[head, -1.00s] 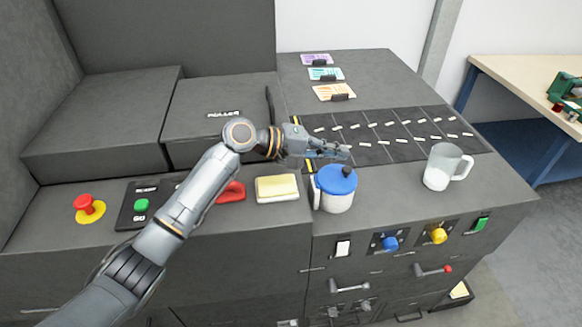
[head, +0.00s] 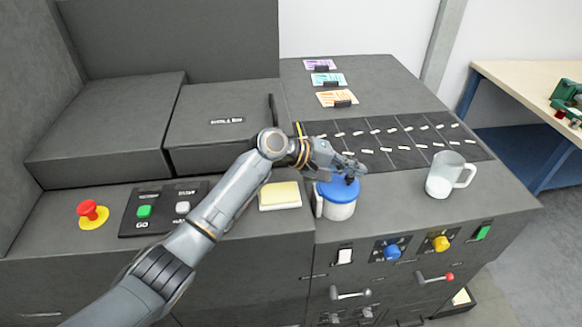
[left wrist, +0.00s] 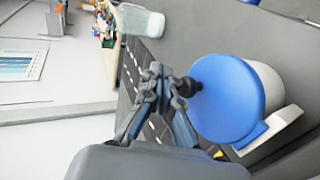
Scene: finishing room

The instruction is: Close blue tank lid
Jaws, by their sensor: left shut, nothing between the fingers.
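The tank (head: 341,210) is a white pot near the front edge of the dark counter. Its blue lid (head: 330,190) with a black knob lies across its top; I cannot tell if it is fully seated. The left wrist view shows the lid (left wrist: 232,98) as a blue disc against the white tank body (left wrist: 272,85). My left gripper (head: 355,167) is shut and empty, just above the lid beside the knob. In the left wrist view its fingers (left wrist: 165,82) are close to the knob; contact is unclear. My right gripper is not in view.
A yellow-and-white sponge (head: 280,196) lies left of the tank. A clear mug (head: 443,176) stands to the right. A dark marked strip (head: 400,142) lies behind. Buttons (head: 144,211), front knobs (head: 392,252) and handles are nearby. Counter between tank and mug is clear.

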